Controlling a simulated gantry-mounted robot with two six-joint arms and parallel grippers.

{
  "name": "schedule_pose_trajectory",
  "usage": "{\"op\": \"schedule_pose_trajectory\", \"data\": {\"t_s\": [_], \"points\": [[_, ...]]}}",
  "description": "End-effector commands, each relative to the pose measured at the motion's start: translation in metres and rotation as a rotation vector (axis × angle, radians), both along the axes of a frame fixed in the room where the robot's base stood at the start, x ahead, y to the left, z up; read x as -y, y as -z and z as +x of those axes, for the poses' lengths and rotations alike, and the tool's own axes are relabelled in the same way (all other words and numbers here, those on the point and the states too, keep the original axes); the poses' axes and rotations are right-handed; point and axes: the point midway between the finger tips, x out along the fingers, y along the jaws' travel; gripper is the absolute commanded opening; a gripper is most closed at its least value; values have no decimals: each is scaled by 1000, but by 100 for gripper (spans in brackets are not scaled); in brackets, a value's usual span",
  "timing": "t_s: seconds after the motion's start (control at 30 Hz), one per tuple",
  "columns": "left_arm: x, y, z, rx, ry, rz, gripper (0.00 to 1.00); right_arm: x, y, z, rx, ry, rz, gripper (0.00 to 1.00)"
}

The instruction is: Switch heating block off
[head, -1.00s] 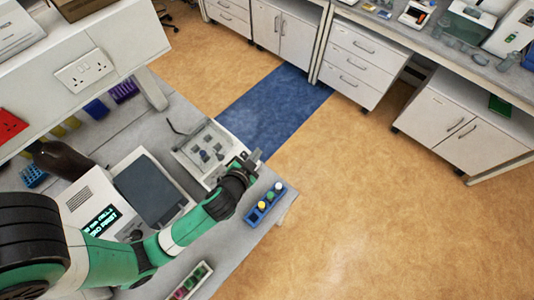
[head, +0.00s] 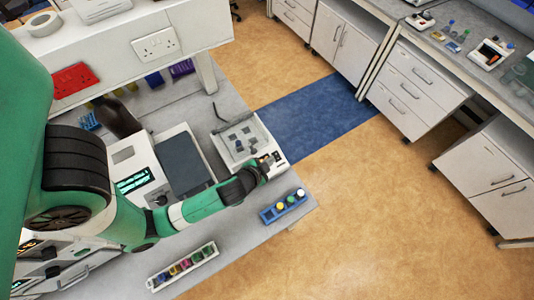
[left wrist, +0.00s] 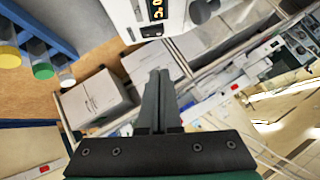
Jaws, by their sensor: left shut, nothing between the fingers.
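The heating block (head: 228,150) is a white box with a pale top tray holding several small dark grey pieces. It stands on the grey bench, with its dark-marked front panel (head: 275,158) facing right. My left gripper (head: 264,164) is at this front panel; whether it touches is unclear. In the left wrist view its fingers (left wrist: 156,100) are shut together and empty. Above them a white device face (left wrist: 178,22), probably the block's front, shows a lit orange display (left wrist: 156,10) and a dark grey knob (left wrist: 204,10). The switch state cannot be made out. My right gripper is not in view.
A white rack (head: 160,277) of coloured tubes lies nearer. A white device with a dark lid (head: 184,160) stands left of the block. The floor beyond is clear.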

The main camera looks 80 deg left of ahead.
Motion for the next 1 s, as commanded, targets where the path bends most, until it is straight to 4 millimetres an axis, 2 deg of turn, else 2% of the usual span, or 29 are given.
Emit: {"op": "schedule_pose_trajectory", "data": {"t_s": [0.03, 0.17, 0.27, 0.5, 0.9, 1.0], "points": [[-7, 17, 7, 4, -5, 0, 0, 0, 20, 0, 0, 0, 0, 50], [-22, 30, 24, 2, -4, 1, 0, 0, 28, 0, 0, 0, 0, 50], [-32, 40, 36, -1, -3, 0, 0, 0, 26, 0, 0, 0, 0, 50], [-46, 69, 31, -2, -1, -1, 0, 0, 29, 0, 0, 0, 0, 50], [-48, 73, 30, 0, 2, 0, 0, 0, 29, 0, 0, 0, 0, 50], [-44, 74, 36, 4, 16, -17, 0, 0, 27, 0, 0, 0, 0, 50]]}}
